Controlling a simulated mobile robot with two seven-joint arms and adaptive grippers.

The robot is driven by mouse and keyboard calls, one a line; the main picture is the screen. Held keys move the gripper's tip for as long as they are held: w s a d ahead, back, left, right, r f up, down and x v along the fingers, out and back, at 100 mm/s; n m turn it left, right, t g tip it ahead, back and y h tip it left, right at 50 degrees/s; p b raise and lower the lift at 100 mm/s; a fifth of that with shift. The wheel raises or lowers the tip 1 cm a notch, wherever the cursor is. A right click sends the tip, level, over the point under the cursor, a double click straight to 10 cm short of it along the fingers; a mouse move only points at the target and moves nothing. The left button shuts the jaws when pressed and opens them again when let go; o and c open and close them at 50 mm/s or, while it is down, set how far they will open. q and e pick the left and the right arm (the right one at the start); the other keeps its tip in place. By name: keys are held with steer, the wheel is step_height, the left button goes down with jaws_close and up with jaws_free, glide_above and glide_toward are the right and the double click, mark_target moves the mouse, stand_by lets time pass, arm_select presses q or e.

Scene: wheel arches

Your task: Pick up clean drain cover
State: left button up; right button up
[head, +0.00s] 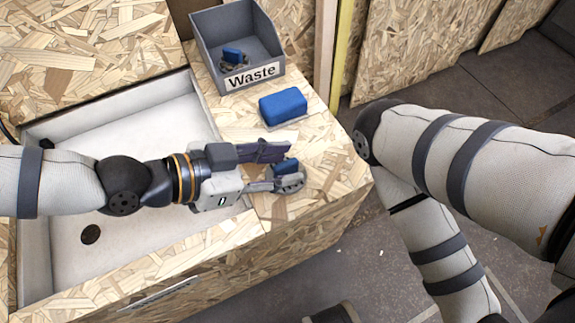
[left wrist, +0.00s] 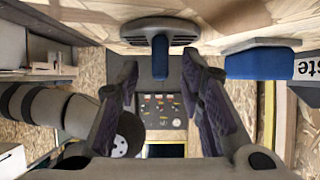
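The clean drain cover (head: 291,183) is a grey slotted disc with a blue handle. It lies on the wooden counter near the front right edge, partly hidden by my left gripper (head: 277,168). In the left wrist view the cover (left wrist: 160,36) is ahead, with its blue handle (left wrist: 160,60) pointing into the gap between the fingertips. My left gripper (left wrist: 160,72) is open, with one finger on each side of the handle and visible space between. I see no finger closed on it. My right gripper cannot be made out.
A grey Waste bin (head: 222,28) holds a dirty-looking piece with a blue part (head: 233,55). A blue sponge-like block (head: 283,103) lies in front of it. A white sink (head: 150,130) with a dark drain hole (head: 90,234) lies under my left arm.

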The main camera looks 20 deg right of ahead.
arm_select(q)
jaws_close()
